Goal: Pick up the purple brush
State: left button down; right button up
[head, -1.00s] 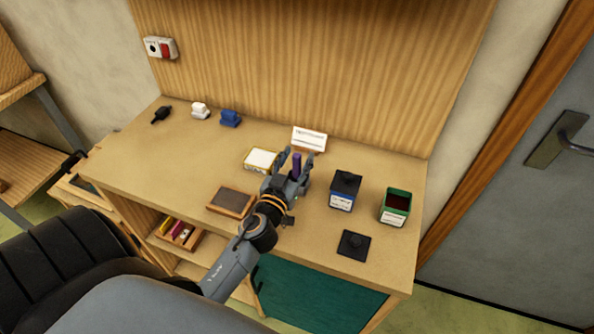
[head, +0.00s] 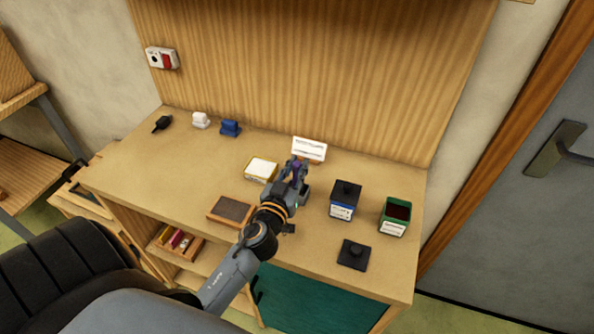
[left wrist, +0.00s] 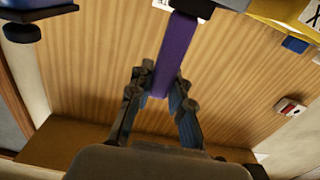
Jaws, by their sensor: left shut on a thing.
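The purple brush (left wrist: 175,55) shows in the left wrist view as a long purple bar between the two fingers. Its far end reaches toward the top of that view. My left gripper (head: 295,172) is shut on it, with the fingers pressed against its two sides (left wrist: 160,90). In the head view only a little of the purple brush (head: 298,172) shows between the fingers, in front of a white card (head: 310,149). I cannot tell from the head view whether the brush touches the table. My right gripper is in neither view.
On the table (head: 130,170) are a yellow-edged white box (head: 261,169), a brown framed pad (head: 232,210), a blue tin with a black lid (head: 345,200), an open green tin (head: 396,216) and a loose black lid (head: 354,254). The left part of the table is mostly clear.

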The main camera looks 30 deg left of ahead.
pick_arm(q)
jog(key=shift+r, duration=0.5)
jog(key=s+r+p, duration=0.1)
jog(key=s+r, duration=1)
jog(key=s, duration=0.3)
jog(key=shift+d+r+p, duration=0.3)
jog(key=shift+d+p, duration=0.05)
jog(key=shift+d, duration=0.05)
